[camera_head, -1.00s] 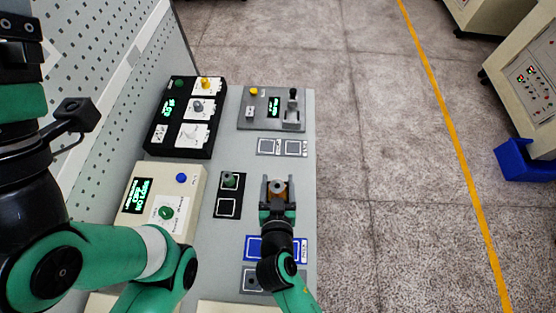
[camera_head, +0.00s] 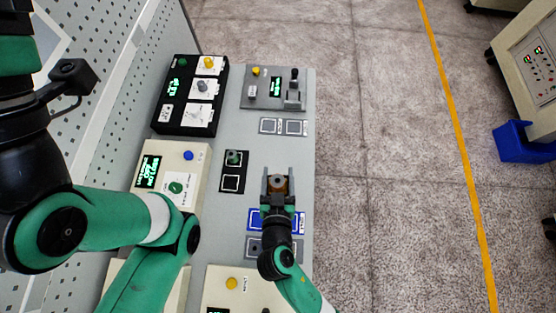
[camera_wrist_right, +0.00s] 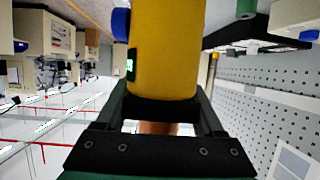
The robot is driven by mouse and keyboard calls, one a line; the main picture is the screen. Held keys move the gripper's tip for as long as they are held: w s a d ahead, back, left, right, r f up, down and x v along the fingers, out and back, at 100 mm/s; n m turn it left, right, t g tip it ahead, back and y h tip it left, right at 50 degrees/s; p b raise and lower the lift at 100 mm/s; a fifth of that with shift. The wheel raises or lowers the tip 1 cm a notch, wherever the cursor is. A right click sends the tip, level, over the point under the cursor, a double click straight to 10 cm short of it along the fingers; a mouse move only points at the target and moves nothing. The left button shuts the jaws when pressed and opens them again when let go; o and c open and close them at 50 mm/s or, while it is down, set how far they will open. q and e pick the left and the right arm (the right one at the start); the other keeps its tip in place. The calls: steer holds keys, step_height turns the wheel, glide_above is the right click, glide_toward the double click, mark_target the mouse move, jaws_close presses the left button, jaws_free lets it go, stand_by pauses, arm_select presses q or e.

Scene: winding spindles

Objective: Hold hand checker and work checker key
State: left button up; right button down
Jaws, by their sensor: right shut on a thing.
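A cream box (camera_head: 200,160) with a green screen, a blue button (camera_head: 188,155) and a green knob (camera_head: 175,188) stands left of the gripper. A grey device (camera_head: 262,103) with a yellow button and a black lever (camera_head: 294,75) stands at the back. My left gripper is out of view.
A black device (camera_head: 187,128) with knobs stands at the back left. Blue and grey pads lie by the right arm. Another cream box with a yellow button (camera_head: 232,283) is at the front.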

steer(key=w+f+b, duration=0.3)
steer(key=w+b, duration=0.1)
steer(key=w+f+b, duration=0.3)
steer(key=w+b, duration=0.1)
steer(key=b, duration=0.1)
steer(key=w+f+b, duration=0.4)
steer(key=b, duration=0.1)
steer(key=shift+a+f, duration=0.1)
steer(key=shift+a, duration=0.15)
steer(key=shift+w+f+b, duration=0.2)
steer(key=shift+w+b, duration=0.05)
steer(key=shift+b, duration=0.35)
steer(key=shift+w, duration=0.15)
arm_select(q)
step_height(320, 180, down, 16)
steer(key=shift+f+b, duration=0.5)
steer(key=shift+b, duration=0.1)
arm_select(e)
steer(key=shift+f, duration=0.5)
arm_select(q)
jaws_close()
arm_select(e)
steer(key=shift+f, duration=0.1)
stand_by(0.7)
